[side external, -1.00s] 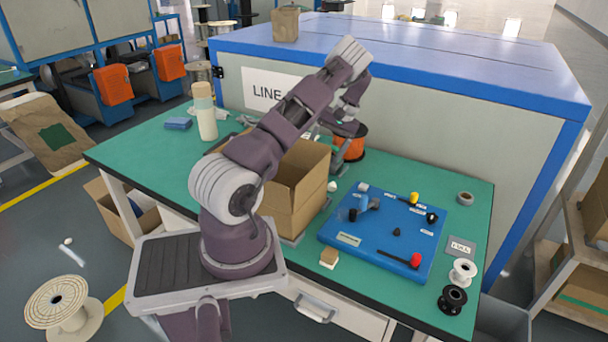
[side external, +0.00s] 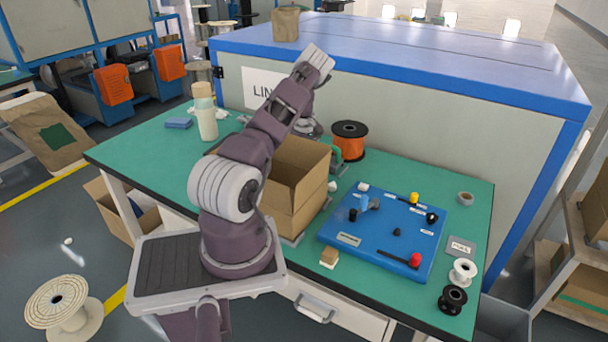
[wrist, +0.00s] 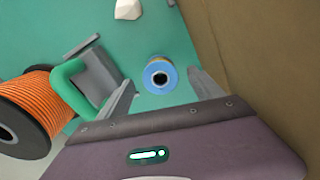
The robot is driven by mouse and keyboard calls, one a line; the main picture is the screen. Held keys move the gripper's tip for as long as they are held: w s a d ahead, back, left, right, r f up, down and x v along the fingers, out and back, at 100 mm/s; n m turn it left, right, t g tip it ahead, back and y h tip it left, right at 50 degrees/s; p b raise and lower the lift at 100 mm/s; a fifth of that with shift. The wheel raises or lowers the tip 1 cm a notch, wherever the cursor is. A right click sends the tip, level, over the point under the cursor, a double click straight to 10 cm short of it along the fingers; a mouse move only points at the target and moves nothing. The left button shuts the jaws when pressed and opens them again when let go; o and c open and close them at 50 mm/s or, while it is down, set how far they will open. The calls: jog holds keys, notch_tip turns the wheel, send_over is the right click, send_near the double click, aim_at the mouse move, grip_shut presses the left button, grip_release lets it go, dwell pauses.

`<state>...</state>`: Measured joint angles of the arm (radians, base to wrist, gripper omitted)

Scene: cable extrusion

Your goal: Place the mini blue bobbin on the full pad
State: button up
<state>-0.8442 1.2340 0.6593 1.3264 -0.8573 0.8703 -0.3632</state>
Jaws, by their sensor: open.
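The mini blue bobbin (wrist: 160,76) stands on the green bench in the wrist view, with blue flange and a pale hub with a dark hole. My gripper (wrist: 162,83) is open, with one finger to each side of the bobbin; whether they touch it I cannot tell. In the side view my gripper and the bobbin are hidden behind my arm and the cardboard box. The full pad (side external: 461,247) looks like a small grey labelled square at the right of the bench, its print blurred. Nothing stands on it.
A cardboard box (side external: 297,185) stands beside my arm. An orange cable spool (side external: 349,141) is behind it. A blue board (side external: 384,233) with knobs lies between the box and pad. A white spool (side external: 463,272) and black spool (side external: 452,299) stand near the pad.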

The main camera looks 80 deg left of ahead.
jog(key=shift+f, duration=0.55)
jog(key=c, duration=1.6)
notch_tip(320, 180, up, 18)
